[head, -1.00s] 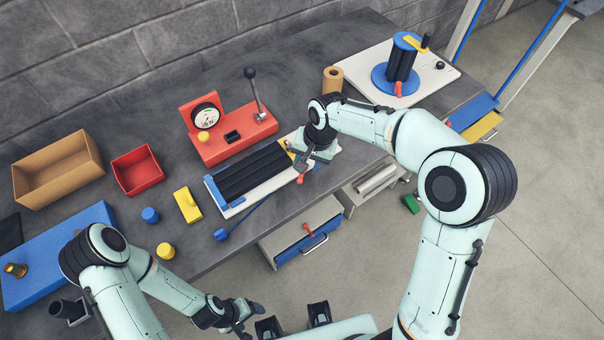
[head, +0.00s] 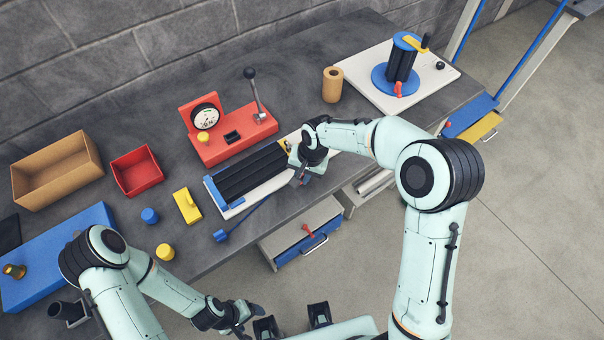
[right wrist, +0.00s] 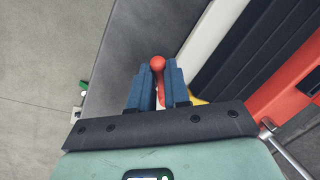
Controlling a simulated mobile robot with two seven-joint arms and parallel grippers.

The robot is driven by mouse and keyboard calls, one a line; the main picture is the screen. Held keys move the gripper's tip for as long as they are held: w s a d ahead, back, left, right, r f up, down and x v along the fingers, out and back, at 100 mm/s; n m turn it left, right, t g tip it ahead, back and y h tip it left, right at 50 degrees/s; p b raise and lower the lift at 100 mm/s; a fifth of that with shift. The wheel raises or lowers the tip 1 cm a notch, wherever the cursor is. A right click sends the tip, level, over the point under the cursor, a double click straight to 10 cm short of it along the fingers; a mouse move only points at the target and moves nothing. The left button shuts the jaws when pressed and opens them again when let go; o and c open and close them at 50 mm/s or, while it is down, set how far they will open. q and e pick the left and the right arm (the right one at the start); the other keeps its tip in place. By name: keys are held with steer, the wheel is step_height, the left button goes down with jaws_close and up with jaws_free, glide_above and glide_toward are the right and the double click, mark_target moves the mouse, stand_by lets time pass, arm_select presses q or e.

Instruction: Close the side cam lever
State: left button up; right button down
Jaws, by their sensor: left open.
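The strip feed rack (head: 222,205) is a white base with black ribbed strips and a blue end piece, lying on the table near its front edge. My right gripper (head: 300,180) is at the rack's right end and hides it in the head view. In the right wrist view a red lever with a ball knob (right wrist: 157,63) stands between the blue fingers of my right gripper (right wrist: 160,92). I cannot tell whether the fingers press on it. My left gripper (head: 245,315) is open and empty, low at the bottom, off the table.
Behind the rack stands a red gauge block (head: 235,150) with an upright black-knobbed lever (head: 252,90). A tan cylinder (head: 332,84) and a white board (head: 365,70) with a blue turret are farther right. A drawer unit (head: 290,235) sits below the front edge.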

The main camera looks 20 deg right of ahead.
arm_select(q)
steer(key=shift+f, duration=0.1)
arm_select(e)
steer(key=shift+w+a+m+b, duration=0.15)
steer(key=shift+a+m+b, duration=0.3)
steer(key=shift+m, duration=0.35)
steer(key=shift+w+a+m+h+b, duration=0.15)
steer(key=shift+m+b, duration=0.05)
steer(key=shift+m, duration=0.4)
steer(key=shift+w+a+m+h+b, duration=0.15)
steer(key=shift+m+b, duration=0.05)
steer(key=shift+m, duration=0.4)
steer(key=shift+w+a+m+t, duration=0.15)
steer(key=shift+w+m+t, duration=0.05)
steer(key=shift+m, duration=0.35)
steer(key=shift+w+a+m+t, duration=0.1)
steer(key=shift+w+m+t, duration=0.1)
steer(key=shift+m, duration=0.35)
arm_select(q)
steer(key=shift+s+f, duration=0.3)
steer(key=shift+f, duration=0.2)
steer(key=shift+s+f, duration=0.25)
steer(key=shift+f, duration=0.25)
arm_select(e)
steer(key=shift+w+a+m+h, duration=0.2)
steer(key=shift+w+m+h, duration=0.15)
steer(key=shift+m, duration=0.65)
steer(key=c, duration=1.1)
jaws_free()
steer(key=shift+r, duration=0.1)
